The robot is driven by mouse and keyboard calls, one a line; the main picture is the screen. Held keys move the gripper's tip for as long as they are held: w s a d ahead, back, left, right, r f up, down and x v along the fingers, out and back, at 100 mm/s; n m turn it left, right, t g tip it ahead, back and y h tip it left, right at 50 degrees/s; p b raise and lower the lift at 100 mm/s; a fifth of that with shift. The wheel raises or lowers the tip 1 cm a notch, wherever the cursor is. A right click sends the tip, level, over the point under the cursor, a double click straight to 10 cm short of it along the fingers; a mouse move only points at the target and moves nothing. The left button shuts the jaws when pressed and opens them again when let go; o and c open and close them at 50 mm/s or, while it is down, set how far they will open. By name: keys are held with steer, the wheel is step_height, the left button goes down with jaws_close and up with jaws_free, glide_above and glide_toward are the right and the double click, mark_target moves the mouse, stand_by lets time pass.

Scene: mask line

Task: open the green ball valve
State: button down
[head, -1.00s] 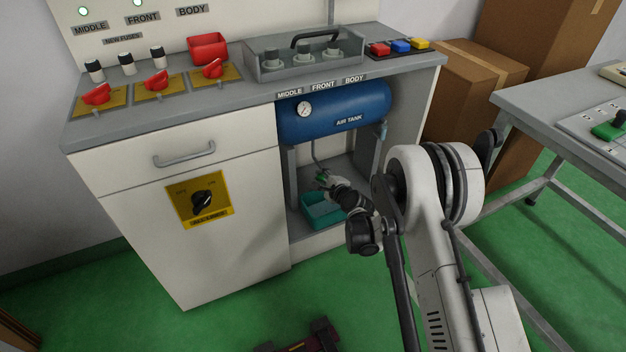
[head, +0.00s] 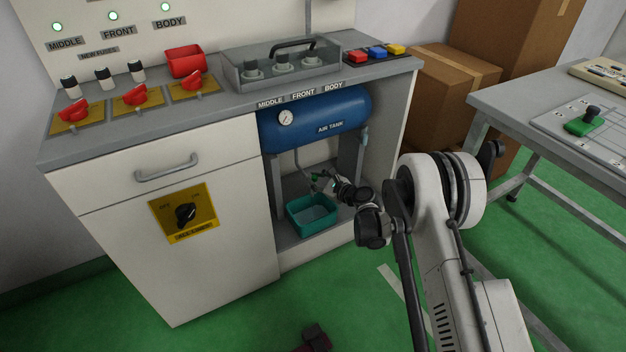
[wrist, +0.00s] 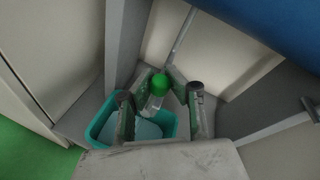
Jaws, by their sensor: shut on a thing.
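The green ball valve (wrist: 160,84) shows in the wrist view as a rounded green part at the lower end of a thin grey pipe. My gripper (wrist: 162,78) has its fingers on either side of it and is shut on it. A clear, whitish piece hangs just below the green part; I cannot tell whether it is a fitting or liquid. The valve's lever angle cannot be made out. In the head view my gripper (head: 323,183) is small, under the blue air tank (head: 345,112), above a teal bin (head: 313,219).
The teal bin also shows below my fingers in the wrist view (wrist: 98,130), with a pale blue surface inside. Grey tank legs (head: 277,187) and cabinet walls closely flank the arm. A grey table (head: 510,105) stands right.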

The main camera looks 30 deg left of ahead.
stand_by(0.4)
steer(key=c, duration=1.6)
jaws_free()
steer(key=shift+d, duration=0.1)
steer(key=shift+o, duration=0.2)
steer(key=v, duration=1.2)
